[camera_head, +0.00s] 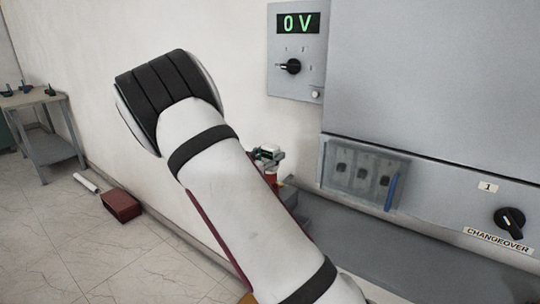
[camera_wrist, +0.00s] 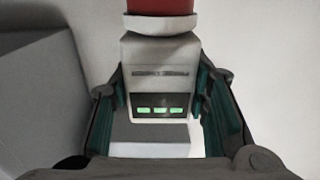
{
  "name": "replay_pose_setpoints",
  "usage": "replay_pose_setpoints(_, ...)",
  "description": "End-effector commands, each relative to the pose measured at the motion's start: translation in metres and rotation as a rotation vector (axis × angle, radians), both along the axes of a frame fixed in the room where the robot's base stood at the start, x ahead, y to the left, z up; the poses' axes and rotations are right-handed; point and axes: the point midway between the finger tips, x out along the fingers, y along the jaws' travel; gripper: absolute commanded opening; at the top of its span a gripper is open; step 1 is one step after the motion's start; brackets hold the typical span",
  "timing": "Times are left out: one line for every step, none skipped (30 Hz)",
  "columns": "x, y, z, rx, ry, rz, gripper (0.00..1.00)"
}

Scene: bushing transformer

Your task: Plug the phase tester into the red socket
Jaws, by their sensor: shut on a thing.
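My gripper (camera_wrist: 160,100) is shut on the phase tester (camera_wrist: 158,58), a pale grey box with a dark window and green lights. One finger lies along each side of it. A red cylinder (camera_wrist: 162,6) with a white collar adjoins the tester's far end at the top of the wrist view. I cannot tell whether it is the red socket or part of the tester, nor whether anything is plugged in. In the head view my gripper (camera_head: 268,154) shows small beyond my arm, with a red piece (camera_head: 270,174) just below it. My arm hides much of that area.
A grey cabinet (camera_head: 430,80) fills the right, with a 0 V display (camera_head: 298,23), a knob (camera_head: 290,67) and a changeover switch (camera_head: 510,222). A blue handle (camera_head: 391,192) hangs by a clear-covered box (camera_head: 362,172). A red box (camera_head: 121,205) lies on the floor; a small table (camera_head: 50,145) stands left.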

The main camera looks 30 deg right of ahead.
Motion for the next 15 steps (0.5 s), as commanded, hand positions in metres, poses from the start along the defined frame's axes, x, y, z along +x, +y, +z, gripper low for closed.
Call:
replay_pose_setpoints(0.001,0.0,-0.003,-0.001,0.001,0.0,0.08)
replay_pose_setpoints(0.0,0.0,-0.005,-0.001,0.0,0.0,0.08)
replay_pose_setpoints(0.0,0.0,-0.007,-0.001,0.0,0.0,0.08)
replay_pose_setpoints(0.0,0.0,-0.009,-0.001,-0.001,0.0,0.08)
replay_pose_setpoints(0.0,0.0,-0.01,-0.001,-0.001,0.0,0.08)
replay_pose_setpoints(0.0,0.0,-0.012,-0.001,0.0,0.0,0.08)
replay_pose_setpoints(0.0,0.0,-0.014,-0.001,0.0,0.0,0.08)
replay_pose_setpoints(0.0,0.0,-0.016,-0.001,0.0,0.0,0.08)
replay_pose_setpoints(0.0,0.0,-0.018,-0.001,0.0,0.0,0.08)
replay_pose_setpoints(0.0,0.0,-0.02,-0.001,0.0,0.0,0.08)
replay_pose_setpoints(0.0,0.0,-0.021,-0.001,0.0,0.0,0.08)
replay_pose_setpoints(0.0,0.0,-0.024,-0.001,0.0,0.0,0.08)
replay_pose_setpoints(0.0,0.0,-0.025,-0.001,0.0,0.0,0.08)
replay_pose_setpoints(0.0,0.0,-0.027,-0.001,0.0,0.0,0.08)
replay_pose_setpoints(0.0,0.0,-0.029,-0.001,0.0,0.0,0.08)
